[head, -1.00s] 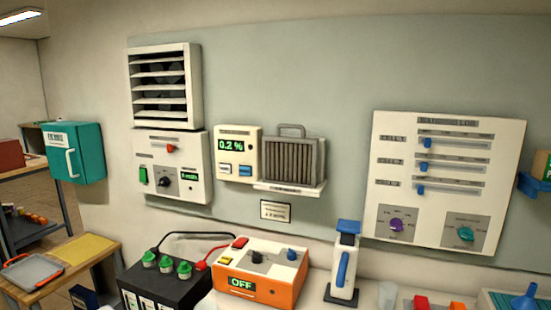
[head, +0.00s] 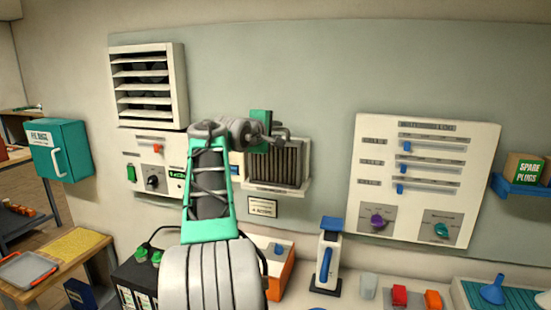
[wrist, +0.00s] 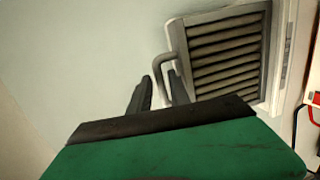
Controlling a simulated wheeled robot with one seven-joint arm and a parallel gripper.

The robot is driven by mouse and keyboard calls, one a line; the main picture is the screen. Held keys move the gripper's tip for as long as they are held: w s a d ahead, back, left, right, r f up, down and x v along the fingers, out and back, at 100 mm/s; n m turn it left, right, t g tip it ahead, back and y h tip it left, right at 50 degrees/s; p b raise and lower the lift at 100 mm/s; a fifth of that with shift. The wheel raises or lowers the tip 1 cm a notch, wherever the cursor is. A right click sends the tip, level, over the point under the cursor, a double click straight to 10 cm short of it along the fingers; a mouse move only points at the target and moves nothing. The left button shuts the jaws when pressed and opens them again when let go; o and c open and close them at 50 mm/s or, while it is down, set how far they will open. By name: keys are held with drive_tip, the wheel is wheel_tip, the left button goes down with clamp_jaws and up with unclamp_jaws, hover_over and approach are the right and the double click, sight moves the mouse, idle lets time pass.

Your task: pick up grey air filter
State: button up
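The grey air filter (head: 275,167) is a ribbed panel with a loop handle on top, standing upright on a small white wall ledge (head: 277,190). In the wrist view, the filter (wrist: 228,52) fills the upper right, turned sideways, with its handle (wrist: 177,45) on its left side. My gripper (head: 284,134) is at the top of the filter, by the handle. Nothing is held.
A white louvred vent (head: 148,85) and a control panel (head: 155,165) are left of the filter. A large slider panel (head: 425,180) is to the right. Below are a battery (head: 140,285), an orange charger (head: 281,275) and a blue-topped device (head: 328,258). The wall above the filter is clear.

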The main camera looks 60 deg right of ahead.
sight(278, 129)
drive_tip(key=d, duration=0.3)
drive_tip(key=shift+w+d+f+p, duration=0.1)
drive_tip(key=shift+w+f+p, duration=0.1)
drive_tip(key=shift+f+p, duration=0.15)
drive_tip(key=shift+r, duration=0.1)
clamp_jaws()
idle(0.9)
